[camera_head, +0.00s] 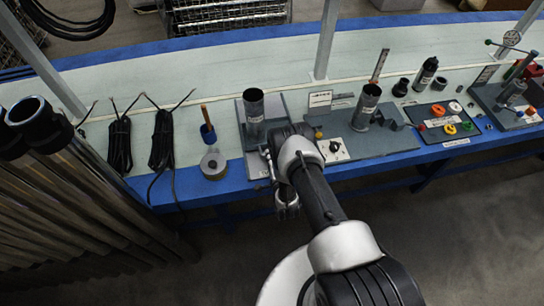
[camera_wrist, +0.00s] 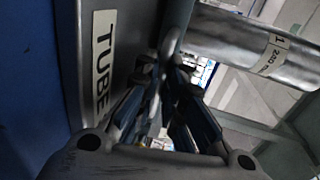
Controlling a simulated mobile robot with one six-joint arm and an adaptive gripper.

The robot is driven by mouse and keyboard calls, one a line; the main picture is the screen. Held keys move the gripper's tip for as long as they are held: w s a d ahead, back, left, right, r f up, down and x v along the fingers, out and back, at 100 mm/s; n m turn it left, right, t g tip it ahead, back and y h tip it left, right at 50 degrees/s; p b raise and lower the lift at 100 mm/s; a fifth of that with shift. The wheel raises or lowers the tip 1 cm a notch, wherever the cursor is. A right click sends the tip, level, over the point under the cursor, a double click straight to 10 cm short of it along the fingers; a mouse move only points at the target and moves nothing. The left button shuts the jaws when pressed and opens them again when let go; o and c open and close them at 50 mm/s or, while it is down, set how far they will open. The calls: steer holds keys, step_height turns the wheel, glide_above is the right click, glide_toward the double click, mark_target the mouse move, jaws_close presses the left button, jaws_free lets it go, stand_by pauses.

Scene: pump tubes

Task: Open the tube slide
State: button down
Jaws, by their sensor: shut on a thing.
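In the wrist view, my gripper (camera_wrist: 165,85) is shut on a rounded grey handle (camera_wrist: 173,42), partly hidden by the fingers. The handle is beside a grey plate with a white label reading "TUBE" (camera_wrist: 103,62); the rest of the lettering is cut off. In the head view, a grey upright tube (camera_head: 254,112) stands on the grey station plate (camera_head: 241,128) by the table's front edge. My arm hides the station's right part, and the handle is not clear there.
A second station (camera_head: 385,143) with a labelled tube (camera_head: 365,108) and a knob panel (camera_head: 333,150) is just right of my arm. A tape roll (camera_head: 213,165) and black cables (camera_head: 162,140) lie left. Long pipes (camera_head: 90,205) stand at far left. Front floor is clear.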

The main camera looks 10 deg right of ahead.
steer(key=c, duration=2)
jaws_free()
steer(key=v, duration=1.2)
